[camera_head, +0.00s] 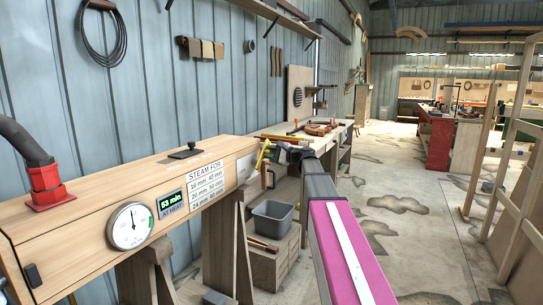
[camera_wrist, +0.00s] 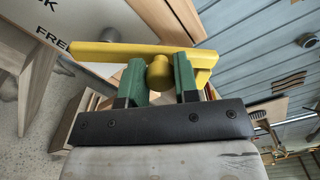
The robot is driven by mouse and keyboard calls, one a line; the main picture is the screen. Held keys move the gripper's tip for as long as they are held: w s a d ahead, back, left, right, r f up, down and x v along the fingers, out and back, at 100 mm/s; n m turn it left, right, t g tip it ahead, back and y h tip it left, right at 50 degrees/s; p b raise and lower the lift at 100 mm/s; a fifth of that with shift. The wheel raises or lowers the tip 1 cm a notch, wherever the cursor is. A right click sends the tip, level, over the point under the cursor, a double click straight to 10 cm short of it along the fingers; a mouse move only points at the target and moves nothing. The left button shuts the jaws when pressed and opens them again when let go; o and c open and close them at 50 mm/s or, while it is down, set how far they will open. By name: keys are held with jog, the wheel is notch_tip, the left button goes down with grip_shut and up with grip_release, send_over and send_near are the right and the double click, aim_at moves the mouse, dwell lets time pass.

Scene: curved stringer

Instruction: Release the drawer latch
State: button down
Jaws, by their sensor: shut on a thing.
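A yellow bar handle with a round stub (camera_wrist: 158,72) runs across the upper middle of the wrist view. It also shows as a slanted yellow bar (camera_head: 262,156) at the far end of the steam box in the head view. My gripper (camera_wrist: 159,80) has green fingers, one on each side of the stub, and is shut on it. In the head view my arm reaches forward from the bottom right to the handle. A pale panel (camera_wrist: 92,22) with partly cut-off lettering is behind the handle. I cannot make out a drawer or how the latch is set.
The wooden steam box (camera_head: 90,205) with a gauge (camera_head: 130,226) and a display fills the left on trestle legs. A grey tub (camera_head: 271,222) stands on a low wooden box beyond it. A workbench (camera_head: 340,130) with tools lines the wall. The floor (camera_head: 400,200) at right is open.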

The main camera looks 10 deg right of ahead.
jog(key=shift+s+a+r+n, duration=0.2)
jog(key=shift+s+n, duration=0.05)
jog(key=shift+n, duration=0.4)
jog(key=shift+s+a+r+n, duration=0.15)
jog(key=shift+s+n, duration=0.1)
jog(key=shift+n, duration=0.4)
jog(key=c, duration=0.9)
grip_release()
jog(key=shift+o, duration=0.2)
jog(key=v, duration=1)
jog(key=shift+s+d, duration=0.25)
jog(key=shift+d, duration=0.05)
